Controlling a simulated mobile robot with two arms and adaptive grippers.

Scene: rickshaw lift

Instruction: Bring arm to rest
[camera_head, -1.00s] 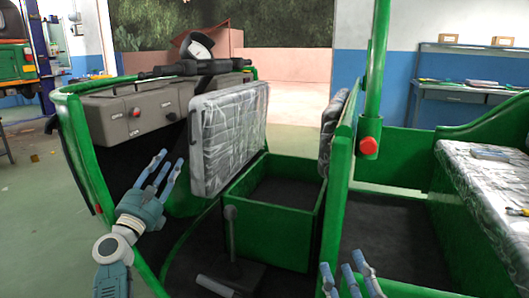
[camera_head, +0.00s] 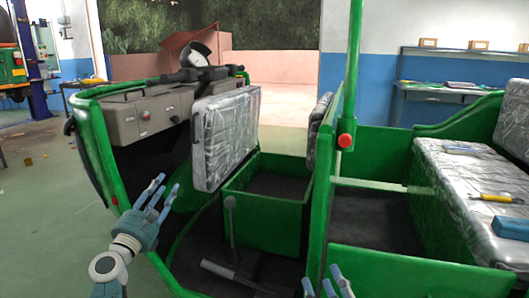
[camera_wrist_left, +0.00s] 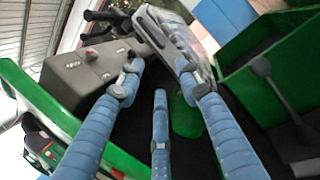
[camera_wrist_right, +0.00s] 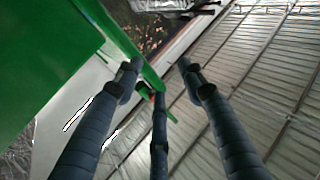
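My left gripper (camera_head: 163,190) is open and empty at the left side of the green rickshaw (camera_head: 95,140), low in front of the tilted, plastic-wrapped driver seat (camera_head: 225,140). In the left wrist view its spread fingers (camera_wrist_left: 160,80) have nothing between them. My right gripper (camera_head: 326,280) shows only its fingertips at the bottom edge of the head view. In the right wrist view its fingers (camera_wrist_right: 158,70) are spread apart and empty, with a green frame part behind them. Most of my right arm is hidden.
A green open box (camera_head: 270,206) and a black lever (camera_head: 231,222) stand in the cab. A green post with a red knob (camera_head: 346,141) rises mid-view. The wrapped rear bench (camera_head: 455,190) holds a yellow-handled tool (camera_head: 496,198). A blue workbench (camera_head: 430,93) stands behind.

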